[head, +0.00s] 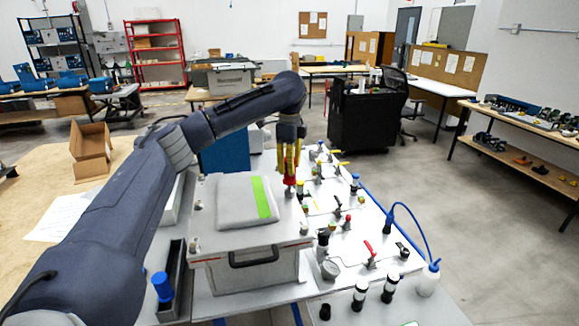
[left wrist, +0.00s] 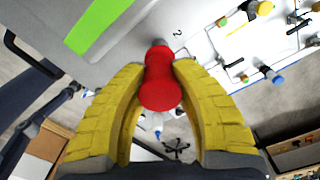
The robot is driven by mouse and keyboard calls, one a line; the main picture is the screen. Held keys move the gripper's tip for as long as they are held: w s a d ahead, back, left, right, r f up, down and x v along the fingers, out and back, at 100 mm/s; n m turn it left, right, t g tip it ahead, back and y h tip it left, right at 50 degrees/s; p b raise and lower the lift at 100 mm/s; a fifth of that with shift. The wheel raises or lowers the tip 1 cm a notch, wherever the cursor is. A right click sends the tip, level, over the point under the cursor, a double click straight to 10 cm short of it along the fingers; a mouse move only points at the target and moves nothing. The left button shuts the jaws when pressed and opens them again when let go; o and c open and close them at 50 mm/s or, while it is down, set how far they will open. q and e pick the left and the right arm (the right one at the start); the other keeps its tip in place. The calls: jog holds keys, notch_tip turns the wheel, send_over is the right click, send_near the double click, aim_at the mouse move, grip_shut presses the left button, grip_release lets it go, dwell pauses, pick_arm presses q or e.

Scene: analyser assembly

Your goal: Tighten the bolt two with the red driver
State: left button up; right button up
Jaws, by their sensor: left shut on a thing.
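My left gripper (head: 289,172) is over the far right corner of the grey analyser box (head: 255,277). Its yellow fingers are shut on the red driver (left wrist: 161,82), which points down at the lid. The driver also shows in the head view (head: 290,182). A printed "2" (left wrist: 177,33) is on the lid beside the driver's far end in the left wrist view. Bolt two itself is hidden by the driver, and I cannot tell whether the tip touches it. My right gripper is not in view.
The lid carries a raised grey pad with a green stripe (head: 264,197). A white panel with valves and fittings (head: 340,228) lies to the right. A white squeeze bottle (head: 428,280) stands at the front right. A blue-capped item (head: 162,287) stands at the front left.

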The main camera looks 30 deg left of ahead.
pick_arm(q)
grip_shut()
jog(key=shift+r, duration=0.1)
jog(key=shift+w+r, duration=0.1)
jog(key=shift+r, duration=2.8)
